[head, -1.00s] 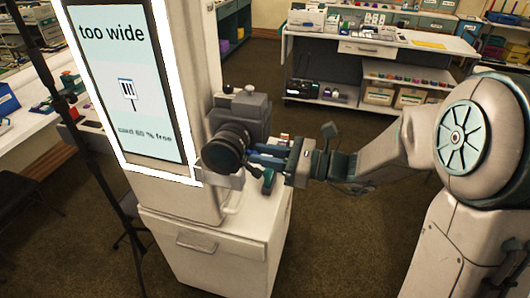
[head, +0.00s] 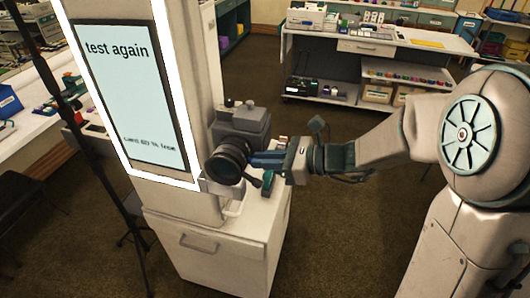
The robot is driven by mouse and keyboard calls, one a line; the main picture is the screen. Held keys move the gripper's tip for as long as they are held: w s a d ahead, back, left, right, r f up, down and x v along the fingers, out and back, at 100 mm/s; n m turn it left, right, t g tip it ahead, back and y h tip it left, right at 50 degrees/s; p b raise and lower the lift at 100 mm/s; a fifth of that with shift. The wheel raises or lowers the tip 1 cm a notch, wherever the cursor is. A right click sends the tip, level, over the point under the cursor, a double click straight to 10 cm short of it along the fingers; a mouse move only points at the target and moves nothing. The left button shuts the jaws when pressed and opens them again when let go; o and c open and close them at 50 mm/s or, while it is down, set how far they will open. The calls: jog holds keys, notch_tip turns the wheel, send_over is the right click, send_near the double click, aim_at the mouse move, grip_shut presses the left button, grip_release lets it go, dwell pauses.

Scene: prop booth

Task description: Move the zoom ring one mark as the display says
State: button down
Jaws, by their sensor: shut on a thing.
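The display (head: 123,85) on the white booth column reads "test again" in large letters. Smaller text at its bottom appears to read "card 60 % free". A dark grey camera (head: 240,128) sits against the column, with its black lens facing the lower left. The zoom ring (head: 231,158) is on the lens barrel, and its marks are too small to read. My gripper (head: 253,160) comes in from the right with its blue fingers shut on the ring. The fingers hide the ring's right side.
A white cabinet (head: 215,245) with a handle stands below the camera. Small items lie on its top behind my gripper. A thin dark stand (head: 92,150) rises at the left. A workbench (head: 375,45) is at the back. The carpet between is clear.

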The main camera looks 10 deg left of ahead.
jog(key=shift+r, duration=0.1)
dwell(0.3)
jog(key=c, duration=1.7)
grip_release()
jog(key=b+v, duration=0.2)
jog(key=v, duration=1.2)
jog(key=shift+a+r+b, duration=0.1)
jog(key=shift+b, duration=0.3)
